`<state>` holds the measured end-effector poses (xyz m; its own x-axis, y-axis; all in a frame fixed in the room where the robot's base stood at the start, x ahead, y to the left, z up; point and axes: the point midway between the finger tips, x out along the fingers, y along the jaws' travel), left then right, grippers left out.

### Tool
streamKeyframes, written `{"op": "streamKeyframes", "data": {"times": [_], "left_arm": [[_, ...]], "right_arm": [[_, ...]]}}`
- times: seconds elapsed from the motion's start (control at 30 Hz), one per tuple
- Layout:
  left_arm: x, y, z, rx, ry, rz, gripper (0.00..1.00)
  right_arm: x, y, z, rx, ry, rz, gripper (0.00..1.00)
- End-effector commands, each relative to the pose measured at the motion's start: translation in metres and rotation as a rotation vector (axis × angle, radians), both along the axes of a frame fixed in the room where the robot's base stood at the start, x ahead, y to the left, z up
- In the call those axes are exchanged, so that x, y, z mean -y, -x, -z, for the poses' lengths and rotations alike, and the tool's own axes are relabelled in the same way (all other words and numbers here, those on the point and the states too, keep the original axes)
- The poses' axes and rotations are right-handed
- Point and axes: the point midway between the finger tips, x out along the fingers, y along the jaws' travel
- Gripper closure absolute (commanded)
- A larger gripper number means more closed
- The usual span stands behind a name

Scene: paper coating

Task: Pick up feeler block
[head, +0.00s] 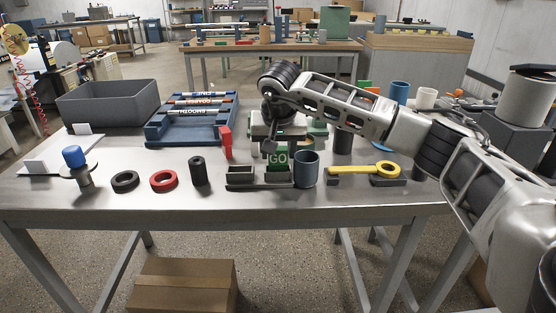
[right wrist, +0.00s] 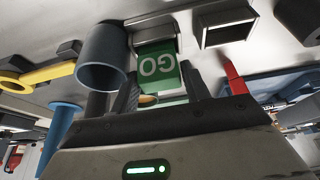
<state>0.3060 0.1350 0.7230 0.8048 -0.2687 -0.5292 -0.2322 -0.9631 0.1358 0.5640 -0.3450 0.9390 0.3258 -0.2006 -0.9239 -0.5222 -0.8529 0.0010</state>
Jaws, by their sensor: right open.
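The green block marked GO (head: 278,158), which I take as the feeler block, stands upright at a small dark holder (head: 273,181) near the table's front edge. In the right wrist view the block (right wrist: 158,68) shows its GO face upside down. My right gripper (head: 279,143) comes down over it from above. In the right wrist view its open fingers (right wrist: 160,82) lie on either side of the block's upper part. I cannot tell whether either finger touches it. My left gripper is not in view.
A blue-grey cup (head: 307,170) stands close beside the block. An empty holder slot (head: 240,176) and a red upright piece (head: 226,143) are to its left. A yellow wrench-like tool (head: 370,170) lies to the right. Rings (head: 163,181) and a black cylinder (head: 198,171) stand further left.

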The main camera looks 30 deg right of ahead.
Motion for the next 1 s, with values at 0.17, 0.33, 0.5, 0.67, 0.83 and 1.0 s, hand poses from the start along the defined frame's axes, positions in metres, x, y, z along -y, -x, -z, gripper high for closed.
{"op": "streamKeyframes", "data": {"times": [0.17, 0.33, 0.5, 0.67, 0.83, 1.0], "left_arm": [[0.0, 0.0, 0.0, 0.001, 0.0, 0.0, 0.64], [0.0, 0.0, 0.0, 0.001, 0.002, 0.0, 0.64], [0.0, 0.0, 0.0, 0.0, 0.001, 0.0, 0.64], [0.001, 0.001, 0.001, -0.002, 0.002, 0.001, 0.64], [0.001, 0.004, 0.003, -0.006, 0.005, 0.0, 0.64], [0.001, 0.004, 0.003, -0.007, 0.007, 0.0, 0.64]], "right_arm": [[0.0, 0.0, 0.0, 0.0, -0.001, 0.0, 0.81], [0.0, 0.0, -0.001, 0.002, -0.001, 0.001, 0.82], [0.0, 0.0, -0.002, 0.002, -0.001, 0.0, 0.82], [0.0, -0.001, -0.013, 0.004, -0.001, 0.001, 0.82], [-0.001, 0.001, -0.037, 0.006, -0.001, -0.001, 0.82], [-0.009, 0.026, -0.066, 0.006, -0.001, -0.002, 0.82]]}}
